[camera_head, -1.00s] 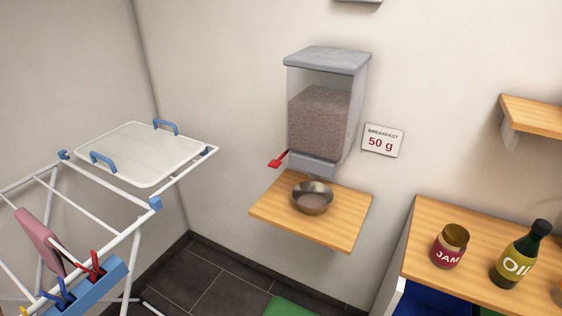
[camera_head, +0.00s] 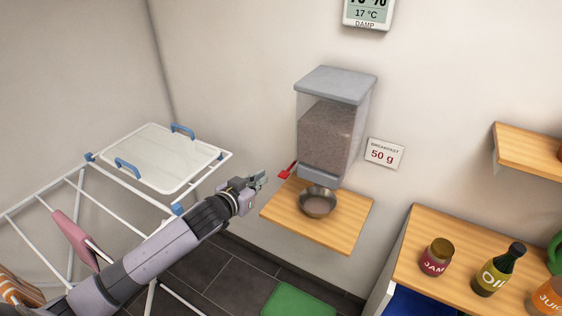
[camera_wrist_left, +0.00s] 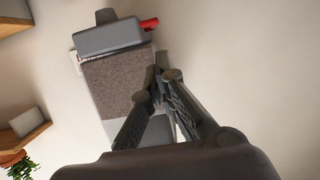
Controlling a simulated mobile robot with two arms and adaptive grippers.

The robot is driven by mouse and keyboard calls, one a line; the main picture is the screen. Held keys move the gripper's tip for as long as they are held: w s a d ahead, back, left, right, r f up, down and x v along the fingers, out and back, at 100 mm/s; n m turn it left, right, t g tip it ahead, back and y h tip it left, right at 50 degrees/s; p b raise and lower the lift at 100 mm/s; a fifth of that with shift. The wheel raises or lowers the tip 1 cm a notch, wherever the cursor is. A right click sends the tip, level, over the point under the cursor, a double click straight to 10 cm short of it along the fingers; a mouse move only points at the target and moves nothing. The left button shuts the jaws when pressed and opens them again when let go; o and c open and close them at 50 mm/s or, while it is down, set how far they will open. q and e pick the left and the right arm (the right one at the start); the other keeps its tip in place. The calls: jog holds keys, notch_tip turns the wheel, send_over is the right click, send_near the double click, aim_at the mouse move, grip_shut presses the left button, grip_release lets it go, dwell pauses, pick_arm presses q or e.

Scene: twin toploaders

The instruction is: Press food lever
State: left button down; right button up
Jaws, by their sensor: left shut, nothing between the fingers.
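The food dispenser (camera_head: 326,135) hangs on the wall, a clear box of brown food with a grey lid. Its red lever (camera_head: 287,172) sticks out at the lower left. A metal bowl (camera_head: 317,203) stands under it on a wooden shelf (camera_head: 290,222). My left gripper (camera_head: 262,178) is shut and empty, a little left of the lever and apart from it in the head view. In the left wrist view the gripper (camera_wrist_left: 160,82) shows in front of the dispenser (camera_wrist_left: 118,84), with the red lever (camera_wrist_left: 149,23) beyond the fingertips. My right gripper is not in view.
A drying rack (camera_head: 228,158) with a white tray (camera_head: 160,160) stands at the left, near my left arm. A sign (camera_head: 384,153) reads 50 g. A jam jar (camera_head: 436,257) and an oil bottle (camera_head: 497,271) stand on the right counter.

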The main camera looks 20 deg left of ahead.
pick_arm(q)
jog(key=r, duration=0.1)
jog(key=d+r, duration=0.1)
jog(key=r, duration=0.1)
jog(key=shift+r+h, duration=0.2)
jog(key=shift+h, duration=0.1)
jog(key=w+d+f+p, duration=0.1)
jog(key=w+f+p, duration=0.2)
jog(key=w+f, duration=0.3)
jog(key=shift+a+r+p+x, duration=0.25)
jog(key=shift+p+x, duration=0.15)
jog(key=shift+x, duration=1.35)
jog(key=shift+w+d+f, duration=0.1)
jog(key=shift+w, duration=0.05)
